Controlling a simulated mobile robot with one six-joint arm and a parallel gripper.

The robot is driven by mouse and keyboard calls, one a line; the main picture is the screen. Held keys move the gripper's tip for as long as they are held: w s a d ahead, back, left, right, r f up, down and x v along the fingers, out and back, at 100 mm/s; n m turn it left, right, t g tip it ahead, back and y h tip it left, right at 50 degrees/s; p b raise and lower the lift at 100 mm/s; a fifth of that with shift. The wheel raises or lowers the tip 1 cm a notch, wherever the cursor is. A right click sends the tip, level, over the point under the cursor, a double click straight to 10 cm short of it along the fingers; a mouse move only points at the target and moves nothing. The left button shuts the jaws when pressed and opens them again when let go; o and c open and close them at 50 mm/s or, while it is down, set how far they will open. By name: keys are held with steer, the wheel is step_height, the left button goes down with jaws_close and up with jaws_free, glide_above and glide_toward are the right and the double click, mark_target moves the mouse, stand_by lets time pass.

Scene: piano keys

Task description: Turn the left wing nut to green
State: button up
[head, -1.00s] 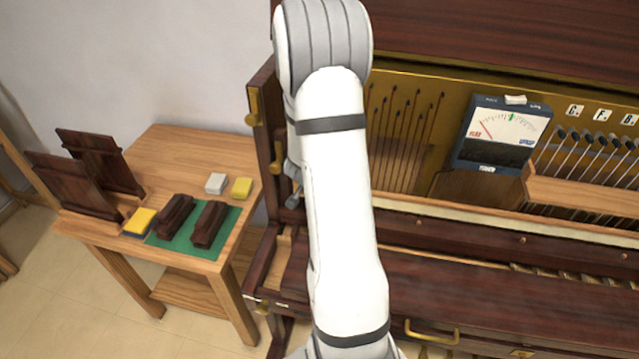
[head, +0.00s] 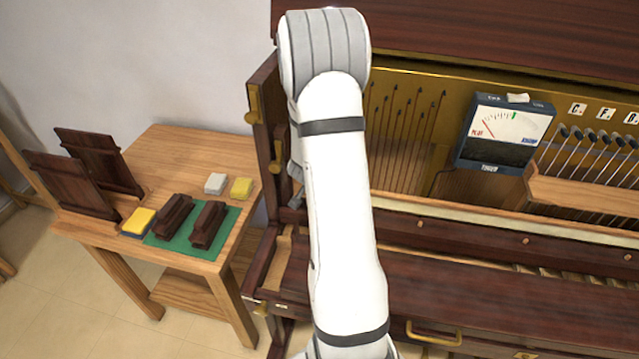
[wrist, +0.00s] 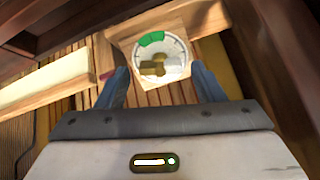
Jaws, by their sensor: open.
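In the wrist view a round white dial (wrist: 178,45) with a green sector at its upper left is set on a wooden block. A brass-coloured wing nut (wrist: 156,69) sits at its middle, its wings lying roughly across the picture. The wings do not point at the green sector. My gripper (wrist: 160,66) is open, with one blue-grey finger on each side of the dial. The wing nut lies between the fingertips in the picture, and I see no contact. In the head view my own arm hides the gripper and the wing nut.
A dark piano side wall (wrist: 285,70) stands close on the right in the wrist view, and a pale rail (wrist: 45,82) lies on the left. In the head view a meter (head: 500,133) stands inside the piano. A side table (head: 180,150) with blocks stands left.

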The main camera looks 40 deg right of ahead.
steer(key=shift+b+x, duration=0.55)
steer(key=shift+x, duration=0.75)
steer(key=shift+s+a+r+p, duration=0.3)
steer(key=shift+r+p, duration=0.15)
steer(key=shift+r, duration=0.05)
steer(key=shift+c, duration=0.3)
steer(key=c, duration=0.7)
steer(key=shift+r+n+p, duration=0.15)
steer(key=shift+n+p, duration=0.15)
steer(key=shift+p, duration=0.2)
steer(key=shift+n+p, duration=1.05)
steer(key=shift+n, duration=0.55)
